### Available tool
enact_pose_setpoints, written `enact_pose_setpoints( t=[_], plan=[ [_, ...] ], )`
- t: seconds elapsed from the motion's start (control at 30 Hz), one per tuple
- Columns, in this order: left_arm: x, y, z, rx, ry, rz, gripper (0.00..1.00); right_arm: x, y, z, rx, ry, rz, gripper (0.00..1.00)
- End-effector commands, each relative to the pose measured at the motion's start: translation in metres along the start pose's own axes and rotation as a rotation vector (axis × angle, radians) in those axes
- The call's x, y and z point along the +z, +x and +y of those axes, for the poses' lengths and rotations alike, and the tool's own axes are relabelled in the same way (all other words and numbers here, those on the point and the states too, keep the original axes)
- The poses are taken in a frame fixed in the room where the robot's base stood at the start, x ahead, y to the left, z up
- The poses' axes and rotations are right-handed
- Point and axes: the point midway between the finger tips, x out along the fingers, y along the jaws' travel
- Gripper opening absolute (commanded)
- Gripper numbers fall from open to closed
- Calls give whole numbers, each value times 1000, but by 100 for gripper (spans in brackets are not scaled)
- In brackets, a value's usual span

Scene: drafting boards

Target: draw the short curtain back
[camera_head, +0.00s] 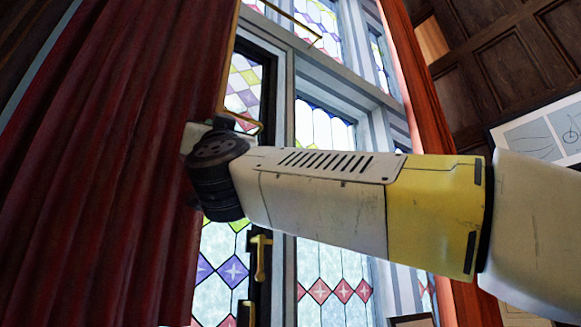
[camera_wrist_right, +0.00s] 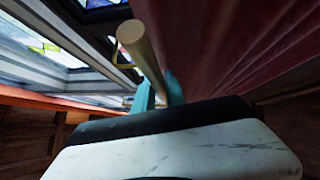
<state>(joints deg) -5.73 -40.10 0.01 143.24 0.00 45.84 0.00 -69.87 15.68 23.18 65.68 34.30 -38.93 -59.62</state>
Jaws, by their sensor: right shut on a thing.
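The dark red curtain (camera_head: 120,150) hangs in folds over the left part of the window, and it also shows in the wrist view (camera_wrist_right: 235,45). A thin brass-coloured rod (camera_head: 229,62) runs along its right edge. My right arm reaches in from the right, and its wrist is at that edge, hiding the fingers in the head view. In the wrist view my right gripper (camera_wrist_right: 159,92) has its teal fingers either side of a rod (camera_wrist_right: 134,42), shut on it, beside the curtain. My left gripper is not in view.
The stained-glass window (camera_head: 325,125) behind has grey frames and a brass handle (camera_head: 261,257). A second red curtain or red-brown post (camera_head: 410,75) stands right of it. A framed drawing (camera_head: 540,135) hangs on the dark panelled wall at the right.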

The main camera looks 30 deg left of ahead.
Motion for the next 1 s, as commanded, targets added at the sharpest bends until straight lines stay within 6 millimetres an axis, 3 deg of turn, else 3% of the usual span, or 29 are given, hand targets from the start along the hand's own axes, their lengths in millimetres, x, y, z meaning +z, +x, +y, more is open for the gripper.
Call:
enact_pose_setpoints(
  t=[0.03, 0.2, 0.5, 0.73, 1.0],
  plan=[
    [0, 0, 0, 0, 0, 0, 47, -2, -3, -23, -7, 9, -2, 0],
    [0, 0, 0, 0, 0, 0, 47, -10, -12, -79, -6, 8, -2, 0],
    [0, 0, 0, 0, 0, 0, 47, -20, -21, -150, -3, 3, 0, 0],
    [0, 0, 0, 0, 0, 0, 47, -24, -25, -176, -2, 0, 1, 0],
    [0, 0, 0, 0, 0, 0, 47, -26, -25, -180, 0, -2, 3, 0]
  ],
)
